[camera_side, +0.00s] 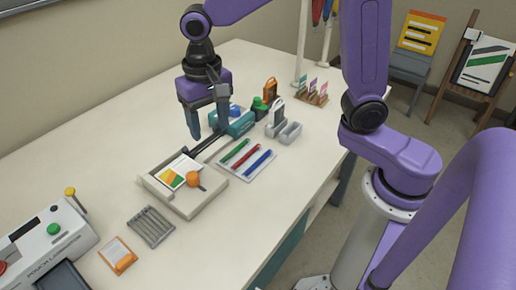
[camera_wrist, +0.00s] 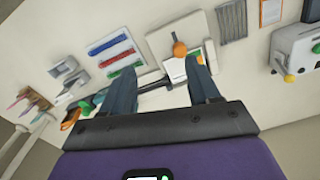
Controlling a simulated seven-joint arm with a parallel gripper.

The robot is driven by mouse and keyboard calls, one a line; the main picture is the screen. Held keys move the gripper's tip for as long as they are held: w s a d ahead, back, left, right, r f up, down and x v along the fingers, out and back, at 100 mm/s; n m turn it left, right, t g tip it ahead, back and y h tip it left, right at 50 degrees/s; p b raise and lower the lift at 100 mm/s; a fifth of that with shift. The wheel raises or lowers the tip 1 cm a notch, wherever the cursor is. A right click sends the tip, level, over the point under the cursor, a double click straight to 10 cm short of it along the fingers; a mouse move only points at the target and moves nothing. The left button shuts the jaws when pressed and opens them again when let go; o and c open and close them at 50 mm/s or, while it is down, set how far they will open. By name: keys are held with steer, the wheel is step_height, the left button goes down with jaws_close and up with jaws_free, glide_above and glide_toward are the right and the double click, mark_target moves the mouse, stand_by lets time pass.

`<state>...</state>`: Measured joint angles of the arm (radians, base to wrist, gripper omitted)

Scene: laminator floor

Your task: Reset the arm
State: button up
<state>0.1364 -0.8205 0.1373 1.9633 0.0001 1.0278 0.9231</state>
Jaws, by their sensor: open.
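My gripper (camera_side: 208,122) hangs over the white table (camera_side: 98,128), fingers pointing down and spread apart. Nothing is held between them. In the wrist view the gripper (camera_wrist: 160,68) shows two separate fingers, with a dark bar (camera_wrist: 155,85) seen between them. In the side view this bar lies behind a pale tray-like device (camera_side: 182,208) with an orange knob (camera_side: 193,179) and a printed card. The fingertips look above the table near a teal object (camera_side: 241,124); the exact clearance cannot be told.
Red, green and blue pens (camera_side: 246,158) lie on a mat right of the device. Grey holders (camera_side: 289,132) and a card rack (camera_side: 311,94) stand farther back. A grey slotted rack (camera_side: 151,226), an orange packet (camera_side: 117,255) and a laminator (camera_side: 45,250) occupy the front left. The table's left rear is bare.

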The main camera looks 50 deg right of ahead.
steer(key=s+d+f+n, duration=0.1)
steer(key=s+d+n, duration=0.5)
steer(key=s, duration=0.4)
steer(key=s+d+f+n, duration=0.1)
steer(key=s+d+n, duration=0.5)
steer(key=s+n, duration=0.2)
steer(key=shift+s+n, duration=0.3)
steer(key=shift+s, duration=0.9)
steer(key=shift+o, duration=1)
steer(key=shift+s+d+f+n, duration=0.1)
steer(key=shift+s+d+n, duration=0.15)
steer(key=shift+s+n, duration=0.05)
steer(key=o, duration=0.5)
steer(key=shift+d, duration=0.1)
steer(key=shift+o, duration=0.2)
steer(key=w+n, duration=0.2)
steer(key=w, duration=0.7)
steer(key=shift+w+a+f+n, duration=0.2)
steer(key=shift+w+a+n, duration=0.1)
steer(key=shift+a, duration=0.15)
steer(key=w+d+f+n, duration=0.1)
steer(key=w+d+n, duration=0.2)
steer(key=w, duration=0.7)
step_height(320, 180, down, 10)
steer(key=shift+w+d+f, duration=0.15)
steer(key=shift+f, duration=0.05)
